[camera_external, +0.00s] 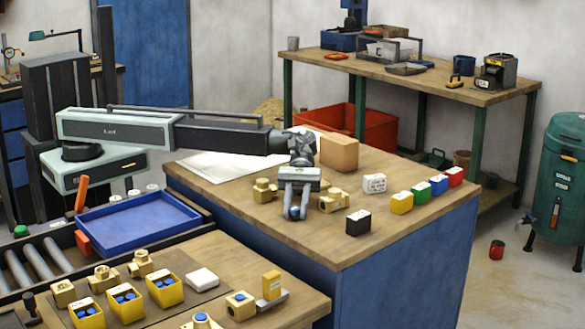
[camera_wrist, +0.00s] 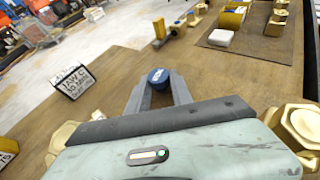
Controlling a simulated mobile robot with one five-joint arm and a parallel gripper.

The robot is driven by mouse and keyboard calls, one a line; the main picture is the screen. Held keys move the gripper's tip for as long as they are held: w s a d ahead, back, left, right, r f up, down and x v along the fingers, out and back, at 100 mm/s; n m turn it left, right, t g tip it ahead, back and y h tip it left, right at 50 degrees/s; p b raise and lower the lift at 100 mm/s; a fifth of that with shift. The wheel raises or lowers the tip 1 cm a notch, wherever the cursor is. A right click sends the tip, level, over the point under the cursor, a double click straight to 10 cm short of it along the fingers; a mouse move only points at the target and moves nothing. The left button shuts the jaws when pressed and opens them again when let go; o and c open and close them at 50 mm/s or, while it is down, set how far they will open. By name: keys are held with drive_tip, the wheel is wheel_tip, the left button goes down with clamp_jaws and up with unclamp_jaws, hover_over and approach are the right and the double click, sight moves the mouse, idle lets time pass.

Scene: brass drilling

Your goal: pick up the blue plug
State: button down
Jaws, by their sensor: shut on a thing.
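The blue plug (camera_wrist: 158,77) is a small round blue piece with pale lettering on its top. In the wrist view it sits between the tips of my gripper (camera_wrist: 158,88), and the jaws are shut on it. In the outside view my gripper (camera_external: 295,211) points down above the wooden top of the blue bench (camera_external: 400,227).
Brass fittings (camera_external: 264,190) and (camera_external: 333,200) stand close on both sides of my gripper. A black block (camera_external: 358,222) and a row of coloured blocks (camera_external: 402,202) are to the right. A cardboard-coloured box (camera_external: 339,152) stands behind. A blue tray (camera_external: 137,222) is at left.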

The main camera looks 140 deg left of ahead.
wheel_tip(320, 180, up, 10)
drive_tip(key=p, duration=1)
drive_tip(key=shift+r, duration=0.15)
drive_tip(key=shift+f, duration=0.2)
